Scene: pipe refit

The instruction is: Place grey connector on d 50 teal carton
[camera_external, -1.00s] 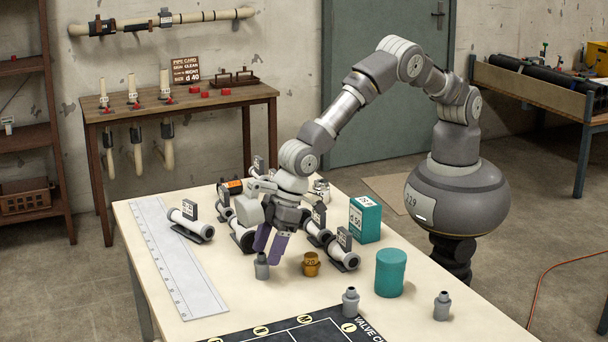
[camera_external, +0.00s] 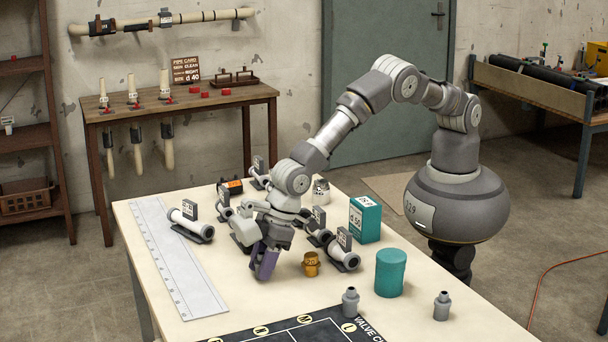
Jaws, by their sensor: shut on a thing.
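The teal carton marked d 50 (camera_external: 365,220) stands upright on the table, right of my gripper. My gripper (camera_external: 264,268) points down at the table, its purple fingers shut around a grey connector low over the tabletop. The fingers hide most or all of that connector, so I cannot tell whether it still touches the table. Two more grey connectors stand upright: one by the dark mat (camera_external: 350,302) and one near the right front edge (camera_external: 442,306).
A brass fitting (camera_external: 311,264) stands close right of my gripper. A teal cylinder (camera_external: 390,273) stands before the carton. Several pipe pieces, one grey-white (camera_external: 344,255), lie between gripper and carton. A white ruler (camera_external: 178,256) lies left; a dark mat (camera_external: 290,330) lies in front.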

